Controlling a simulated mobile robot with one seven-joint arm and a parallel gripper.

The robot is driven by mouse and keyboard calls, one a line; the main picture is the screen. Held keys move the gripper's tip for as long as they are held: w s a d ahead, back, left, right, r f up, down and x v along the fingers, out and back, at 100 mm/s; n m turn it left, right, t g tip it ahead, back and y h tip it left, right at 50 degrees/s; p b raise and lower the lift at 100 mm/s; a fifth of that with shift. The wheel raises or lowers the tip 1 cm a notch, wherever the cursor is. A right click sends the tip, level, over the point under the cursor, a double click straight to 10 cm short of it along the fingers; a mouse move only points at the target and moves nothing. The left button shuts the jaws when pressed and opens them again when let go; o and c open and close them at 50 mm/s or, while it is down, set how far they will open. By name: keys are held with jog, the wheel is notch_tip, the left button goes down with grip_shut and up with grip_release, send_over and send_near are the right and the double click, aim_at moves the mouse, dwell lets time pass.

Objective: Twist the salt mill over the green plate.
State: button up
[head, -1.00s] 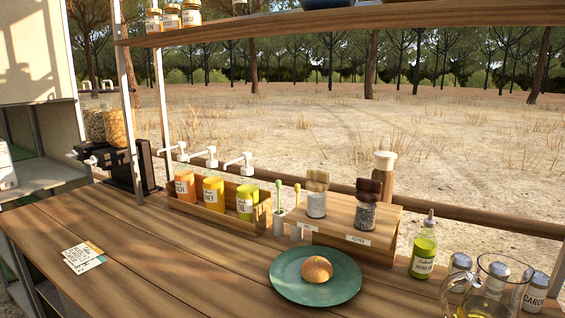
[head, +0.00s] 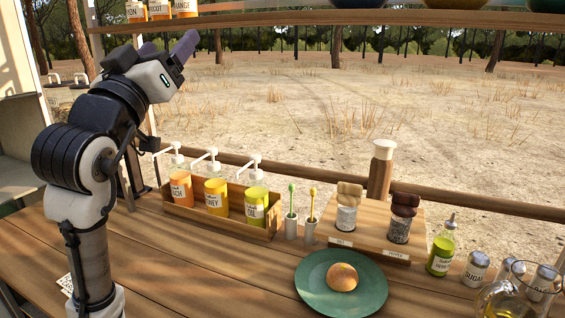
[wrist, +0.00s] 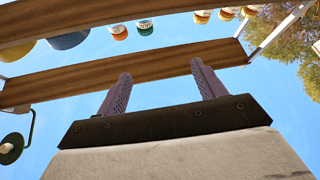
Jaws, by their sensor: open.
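The salt mill (head: 347,212) stands upright on a wooden stand, with a light wooden top and white contents. A similar mill with a darker top and dark contents (head: 401,222) stands to its right. The green plate (head: 312,291) lies on the counter in front of the stand, with a round bun (head: 342,277) on it. My gripper (head: 170,52) is raised at the upper left of the head view, well away from the mill and plate. It is open and empty; the wrist view shows its two fingers (wrist: 161,72) apart against sky and shelf boards.
A wooden box of pump bottles (head: 230,228) stands left of the stand, with two small holders with green and yellow sticks between. A green bottle (head: 442,250), shakers and a glass jug (head: 505,300) stand at right. A shelf (head: 330,20) runs overhead.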

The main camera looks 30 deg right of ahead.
jog(key=d+m+g+p, duration=0.15)
jog(key=d+g, duration=0.35)
jog(key=d, duration=0.5)
jog(key=m+g+y+p, duration=0.3)
jog(key=g+y+p, duration=0.2)
jog(key=g+y, duration=0.6)
send_over(350, 184)
jog(key=s+a, duration=0.4)
notch_tip(350, 184, down, 13)
jog(key=shift+t+y, duration=0.3)
jog(key=shift+y, duration=0.1)
jog(key=x, duration=0.4)
jog(key=p+x, duration=0.1)
jog(key=x, duration=0.3)
jog(key=p+x, duration=0.1)
jog(key=x, duration=0.4)
jog(key=shift+w+r, duration=0.1)
jog(key=shift+w, duration=0.2)
jog(key=c, duration=1)
jog(key=shift+p, duration=0.35)
